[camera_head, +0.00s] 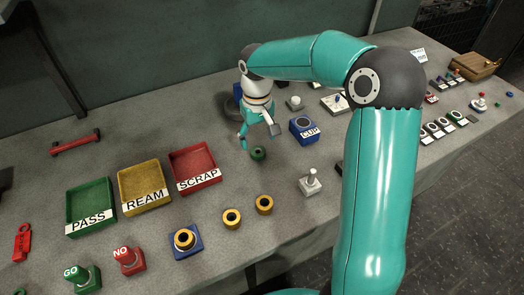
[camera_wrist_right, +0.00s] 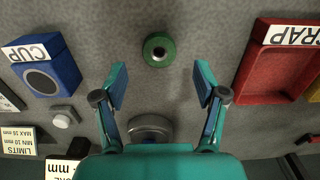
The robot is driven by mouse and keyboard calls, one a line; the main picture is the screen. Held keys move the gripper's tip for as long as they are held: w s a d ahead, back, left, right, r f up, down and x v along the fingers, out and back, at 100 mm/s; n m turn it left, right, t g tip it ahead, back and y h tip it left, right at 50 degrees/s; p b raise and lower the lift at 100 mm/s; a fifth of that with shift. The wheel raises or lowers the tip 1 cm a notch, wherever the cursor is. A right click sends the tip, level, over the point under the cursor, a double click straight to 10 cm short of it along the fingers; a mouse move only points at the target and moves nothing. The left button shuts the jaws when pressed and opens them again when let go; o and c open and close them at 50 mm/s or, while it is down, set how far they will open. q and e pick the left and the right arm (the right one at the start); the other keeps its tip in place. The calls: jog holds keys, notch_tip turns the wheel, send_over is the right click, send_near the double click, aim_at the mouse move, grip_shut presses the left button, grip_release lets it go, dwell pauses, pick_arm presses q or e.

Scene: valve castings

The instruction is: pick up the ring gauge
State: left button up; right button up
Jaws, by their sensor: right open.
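A small green ring with a dark hole, the likely ring gauge (camera_head: 258,153), lies flat on the grey bench. It also shows in the right wrist view (camera_wrist_right: 159,49), at the top centre. My right gripper (camera_head: 259,143) is above the bench next to the green ring in the head view, its fingers pointing down. In the right wrist view the gripper (camera_wrist_right: 160,88) has its fingers wide apart with nothing between them, and the ring lies just beyond the fingertips, apart from them. My left gripper is not in view.
A blue CUP box (camera_head: 304,130) and a red SCRAP tray (camera_head: 219,178) flank the ring. Yellow REAM (camera_head: 165,203) and green PASS (camera_head: 108,221) trays stand farther left. Two yellow rings, one here (camera_head: 264,204), lie nearer the front. A grey round object (camera_wrist_right: 150,123) lies below the gripper.

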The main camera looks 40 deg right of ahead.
aim_at(259, 149)
notch_tip(259, 149, down, 5)
jog(key=shift+d+f+p, duration=0.1)
jog(key=shift+p, duration=0.2)
jog(key=c, duration=1.3)
